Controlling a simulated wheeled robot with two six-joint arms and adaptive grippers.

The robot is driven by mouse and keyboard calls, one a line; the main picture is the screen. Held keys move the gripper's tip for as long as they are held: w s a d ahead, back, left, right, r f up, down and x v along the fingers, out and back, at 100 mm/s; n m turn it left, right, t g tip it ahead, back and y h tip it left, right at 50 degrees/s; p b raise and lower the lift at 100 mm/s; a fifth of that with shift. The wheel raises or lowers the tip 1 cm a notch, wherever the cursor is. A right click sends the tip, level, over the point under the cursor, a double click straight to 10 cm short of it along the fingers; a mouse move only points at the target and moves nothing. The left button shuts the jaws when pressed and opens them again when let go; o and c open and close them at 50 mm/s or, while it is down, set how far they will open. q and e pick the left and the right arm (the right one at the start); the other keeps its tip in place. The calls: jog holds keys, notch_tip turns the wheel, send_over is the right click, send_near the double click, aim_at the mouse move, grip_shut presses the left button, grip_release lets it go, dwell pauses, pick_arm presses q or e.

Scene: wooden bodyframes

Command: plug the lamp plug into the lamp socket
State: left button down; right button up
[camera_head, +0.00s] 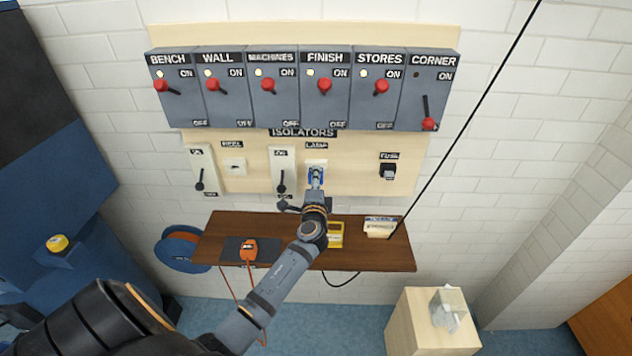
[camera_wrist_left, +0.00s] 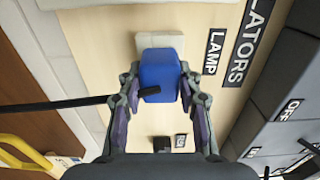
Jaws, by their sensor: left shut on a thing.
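The lamp plug is a blue block that shows large in the left wrist view (camera_wrist_left: 158,72), with a short black stub on its near face. My left gripper (camera_head: 316,184) is shut on it, one finger on each side, and it also shows in the left wrist view (camera_wrist_left: 158,92). The lamp socket (camera_head: 316,162) is a white plate under the LAMP label; it also shows in the left wrist view (camera_wrist_left: 178,42), behind the plug. The plug covers the socket's middle, so I cannot tell whether it is seated or just in front. My right gripper is not in view.
A row of grey isolator boxes (camera_head: 300,88) with red-knobbed levers is above. A lever switch (camera_head: 282,170) stands left of the socket, a black fuse (camera_head: 388,171) right.

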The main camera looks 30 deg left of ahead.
pick_arm(q)
jog(key=shift+w+a, duration=0.1)
jog(key=c, duration=0.8)
grip_release()
jog(key=v, duration=1.2)
